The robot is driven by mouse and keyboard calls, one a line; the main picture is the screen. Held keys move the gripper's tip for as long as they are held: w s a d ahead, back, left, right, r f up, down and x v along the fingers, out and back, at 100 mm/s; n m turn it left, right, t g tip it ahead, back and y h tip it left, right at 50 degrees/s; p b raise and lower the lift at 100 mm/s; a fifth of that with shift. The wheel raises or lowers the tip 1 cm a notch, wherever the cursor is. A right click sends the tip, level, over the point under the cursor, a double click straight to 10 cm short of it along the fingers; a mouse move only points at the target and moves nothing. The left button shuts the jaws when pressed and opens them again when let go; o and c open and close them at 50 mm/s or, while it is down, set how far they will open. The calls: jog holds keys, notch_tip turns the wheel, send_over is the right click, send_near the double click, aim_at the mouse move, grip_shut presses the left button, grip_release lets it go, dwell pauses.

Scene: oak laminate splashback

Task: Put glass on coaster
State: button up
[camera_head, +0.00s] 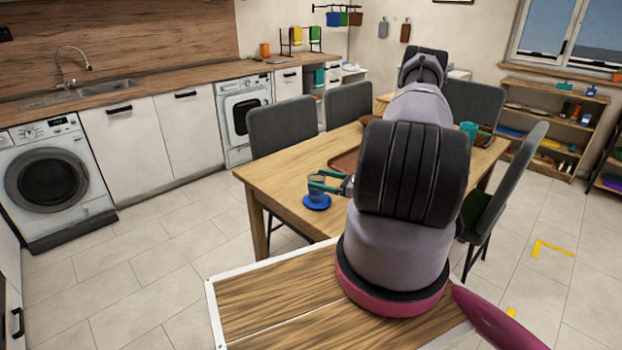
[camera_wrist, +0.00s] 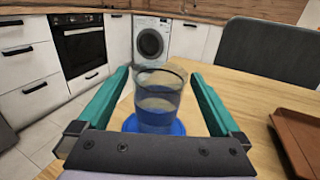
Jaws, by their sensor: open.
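The glass (camera_head: 316,190) is clear with a bluish tint and stands upright near the left corner of the wooden table. In the wrist view the glass (camera_wrist: 157,100) is between the two green fingers of my gripper (camera_wrist: 160,85). The blue round coaster (camera_head: 317,203) lies flat on the table, and the glass stands on it. In the wrist view the coaster (camera_wrist: 177,128) shows around the base of the glass. My gripper (camera_head: 326,182) is open, with a finger on each side of the glass and a visible gap to it.
A brown tray (camera_wrist: 301,135) lies on the table (camera_head: 284,185) to the right of the glass; it also shows in the head view (camera_head: 345,160). Grey chairs (camera_head: 283,127) stand around the table. A teal cup (camera_head: 468,129) is farther back.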

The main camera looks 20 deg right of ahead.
jog(key=v, duration=0.7)
jog(key=s+a+r+n+g, duration=0.1)
jog(key=a+r+n+g, duration=0.35)
jog(key=r, duration=0.45)
jog(key=s+a+r+n+g+h, duration=0.1)
jog(key=a+r+n+g, duration=0.3)
jog(key=r, duration=0.5)
jog(key=s+a+r+n+g, duration=0.1)
jog(key=a+r+n+g, duration=0.2)
jog(key=a+r+n, duration=0.45)
jog(key=s+a+r+n+t+h, duration=0.2)
jog(key=s+r+n+h, duration=0.1)
jog(key=s+r, duration=0.5)
jog(key=s+a+r+n+t+h, duration=0.3)
jog(key=s+r+h, duration=0.3)
jog(key=s+r, duration=0.3)
notch_tip(320, 180, up, 4)
jog(key=shift+s+n, duration=0.35)
jog(key=shift+n, duration=0.25)
jog(key=shift+s, duration=0.1)
